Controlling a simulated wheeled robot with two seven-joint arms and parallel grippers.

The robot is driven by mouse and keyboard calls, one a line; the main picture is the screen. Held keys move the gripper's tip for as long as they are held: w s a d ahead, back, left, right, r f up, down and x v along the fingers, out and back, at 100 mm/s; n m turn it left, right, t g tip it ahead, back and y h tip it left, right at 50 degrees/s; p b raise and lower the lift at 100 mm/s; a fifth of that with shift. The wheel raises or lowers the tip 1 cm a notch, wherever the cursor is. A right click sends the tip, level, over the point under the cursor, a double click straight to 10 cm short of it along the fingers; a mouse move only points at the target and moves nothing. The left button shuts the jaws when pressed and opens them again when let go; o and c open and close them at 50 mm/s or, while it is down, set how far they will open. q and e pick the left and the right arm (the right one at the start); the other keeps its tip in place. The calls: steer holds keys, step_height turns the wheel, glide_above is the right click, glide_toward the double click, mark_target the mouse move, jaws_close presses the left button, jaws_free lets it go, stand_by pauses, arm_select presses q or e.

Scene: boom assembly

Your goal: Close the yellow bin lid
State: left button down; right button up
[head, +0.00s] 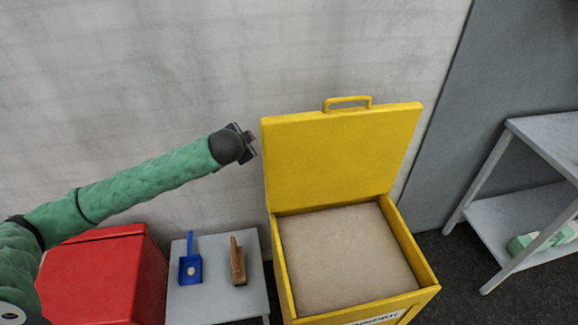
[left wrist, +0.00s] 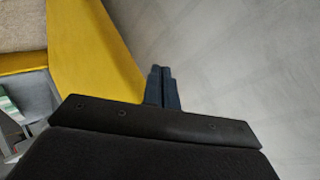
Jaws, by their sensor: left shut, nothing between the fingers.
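The yellow bin (head: 417,258) stands at centre right in the head view, full of pale sandy material (head: 345,262). Its yellow lid (head: 340,155) is open, standing upright and leaning back a little at the rear, with a handle (head: 347,103) on its top edge. My left gripper (head: 250,142) is just left of the lid's upper left edge, shut and empty, with a small gap apparent. In the left wrist view the shut fingers (left wrist: 161,88) lie beside the lid's yellow edge (left wrist: 98,55); I cannot tell if they touch it. My right gripper is not in view.
A red box (head: 95,280) and a small grey table (head: 215,298) with a blue scoop (head: 190,268) and a brown brush (head: 238,262) stand left of the bin. A grey shelf (head: 520,215) is at right. A pale wall (head: 180,60) is behind.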

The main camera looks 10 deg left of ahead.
arm_select(q)
steer(key=w+a+n+h+p, duration=0.15)
steer(key=w+a, duration=0.25)
steer(key=a, duration=0.5)
steer(key=a+f+n+h, duration=0.4)
steer(key=f+n, duration=0.2)
steer(key=s+d+r+n+t+h, duration=0.2)
steer(key=d+r+n+h, duration=0.3)
steer(key=r+n+h, duration=0.35)
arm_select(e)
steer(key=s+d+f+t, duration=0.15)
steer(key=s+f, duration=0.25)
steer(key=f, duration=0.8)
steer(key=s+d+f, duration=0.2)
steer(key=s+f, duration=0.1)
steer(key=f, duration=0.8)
arm_select(q)
steer(key=w+d+f+n+p, duration=0.1)
steer(key=w+d+p, duration=0.2)
steer(key=d+p, duration=0.3)
steer(key=shift+w+d+f+n+p, duration=0.25)
steer(key=shift+d+n+p, duration=0.15)
steer(key=shift+d, duration=1.1)
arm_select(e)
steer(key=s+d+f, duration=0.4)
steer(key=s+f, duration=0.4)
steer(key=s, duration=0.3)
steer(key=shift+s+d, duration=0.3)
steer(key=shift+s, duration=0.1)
